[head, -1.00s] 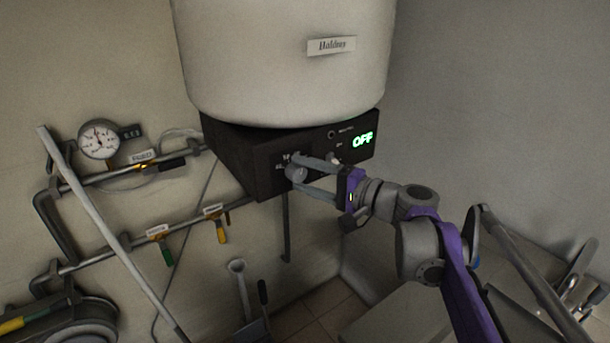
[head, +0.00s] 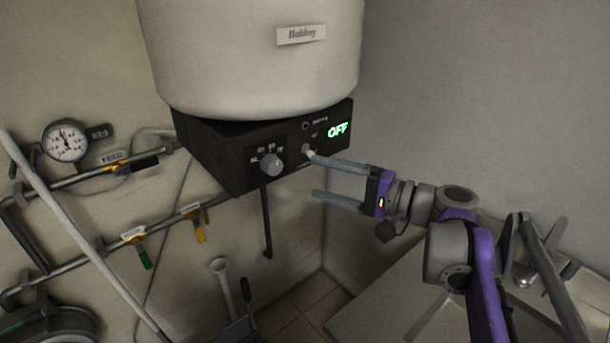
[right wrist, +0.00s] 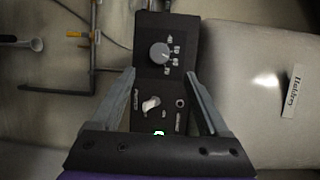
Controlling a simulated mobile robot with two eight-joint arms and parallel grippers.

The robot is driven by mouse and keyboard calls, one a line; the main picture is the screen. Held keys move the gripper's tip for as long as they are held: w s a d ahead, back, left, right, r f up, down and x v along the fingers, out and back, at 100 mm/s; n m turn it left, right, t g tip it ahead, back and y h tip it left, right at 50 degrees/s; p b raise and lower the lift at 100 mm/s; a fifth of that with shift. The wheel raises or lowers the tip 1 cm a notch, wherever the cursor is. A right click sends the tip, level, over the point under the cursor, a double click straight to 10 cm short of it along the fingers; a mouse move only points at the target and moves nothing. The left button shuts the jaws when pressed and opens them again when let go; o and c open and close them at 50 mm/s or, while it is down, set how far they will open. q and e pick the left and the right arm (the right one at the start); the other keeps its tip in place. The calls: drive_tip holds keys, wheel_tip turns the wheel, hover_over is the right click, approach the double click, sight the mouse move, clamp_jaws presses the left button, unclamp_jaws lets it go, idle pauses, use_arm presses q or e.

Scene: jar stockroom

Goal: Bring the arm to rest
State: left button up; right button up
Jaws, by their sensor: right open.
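My right gripper (head: 314,176) is open and empty, in front of and a little below the right part of a black control box (head: 215,165). In the head view its upper finger overlaps the area beside a small light switch (head: 307,150); I cannot tell if they touch. A grey round knob (head: 271,165) on the box is clear of the fingers. A green display (head: 338,130) reads OFF. In the right wrist view the knob (right wrist: 160,53) and the switch (right wrist: 151,104) show between the spread fingers. My left gripper is not in view.
A large pale tank (head: 250,60) labelled Haldrey sits above the box. A pressure gauge (head: 65,141) and pipes with yellow and green valve handles (head: 144,257) line the left wall. A pale counter (head: 385,290) lies below my right arm. A ladle (head: 222,280) hangs low.

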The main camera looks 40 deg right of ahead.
drive_tip(key=shift+s+d, duration=0.25)
drive_tip(key=shift+s, duration=0.2)
drive_tip(key=a+f+n+g+p, duration=0.25)
drive_tip(key=a+f+g, duration=0.45)
drive_tip(key=a+f, duration=0.5)
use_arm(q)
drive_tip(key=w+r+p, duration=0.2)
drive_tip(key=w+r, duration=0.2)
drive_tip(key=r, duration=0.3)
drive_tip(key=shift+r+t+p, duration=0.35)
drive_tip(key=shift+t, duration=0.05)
use_arm(e)
drive_tip(key=s+a+f+n+g+h, duration=0.1)
drive_tip(key=s+a+f+n+h, duration=0.1)
drive_tip(key=s+f+n+h, duration=0.1)
drive_tip(key=s+a+f+n+g+h, duration=0.1)
drive_tip(key=f+n+h, duration=0.4)
drive_tip(key=f, duration=0.5)
drive_tip(key=shift+s+a+n, duration=0.7)
drive_tip(key=shift+s+n, duration=0.45)
drive_tip(key=shift+s, duration=0.1)
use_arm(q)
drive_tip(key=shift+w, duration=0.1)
